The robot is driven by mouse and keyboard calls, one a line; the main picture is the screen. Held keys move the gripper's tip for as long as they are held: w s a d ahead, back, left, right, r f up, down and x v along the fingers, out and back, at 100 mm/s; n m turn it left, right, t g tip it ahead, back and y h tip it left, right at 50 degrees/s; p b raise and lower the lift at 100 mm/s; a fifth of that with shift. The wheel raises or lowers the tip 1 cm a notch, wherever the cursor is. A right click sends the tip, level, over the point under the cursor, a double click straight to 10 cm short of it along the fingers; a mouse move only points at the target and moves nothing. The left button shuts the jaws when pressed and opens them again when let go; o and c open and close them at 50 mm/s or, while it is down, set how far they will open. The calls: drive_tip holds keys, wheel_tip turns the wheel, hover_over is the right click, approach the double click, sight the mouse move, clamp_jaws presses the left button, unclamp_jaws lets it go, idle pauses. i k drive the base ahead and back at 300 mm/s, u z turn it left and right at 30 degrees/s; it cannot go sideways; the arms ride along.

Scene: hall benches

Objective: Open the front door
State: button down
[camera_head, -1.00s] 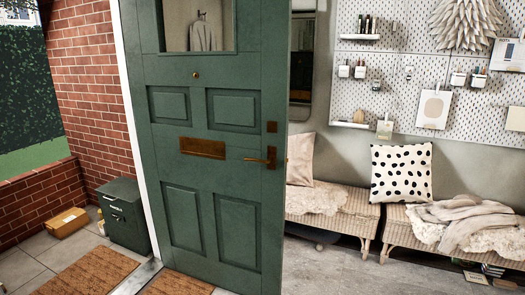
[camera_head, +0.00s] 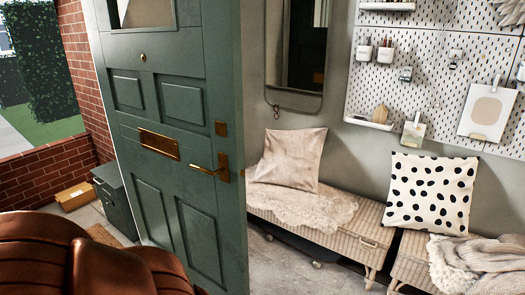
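The front door (camera_head: 180,105) is dark green and panelled, with a glass pane at its top and a brass letter slot (camera_head: 159,144). It stands open: outdoors shows to its left and the hall to its right. Its brass lever handle (camera_head: 212,167) lies near the free right edge, below a small brass plate (camera_head: 221,128). The lever points left and looks level or nearly so. The door's foot is cut off or hidden. My gripper is not in view, and nothing is seen touching the handle.
A brown, ribbed, rounded shape (camera_head: 60,250) covers the lower left; I cannot tell what it is. A wicker bench (camera_head: 330,226) with cushions stands right of the door, under a mirror (camera_head: 296,55). A dark box (camera_head: 112,188) and parcel (camera_head: 76,196) lie outside. Some floor (camera_head: 290,272) shows clear.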

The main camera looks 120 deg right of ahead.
sight(172, 96)
drive_tip(key=k, duration=1.1)
drive_tip(key=z, duration=2.65)
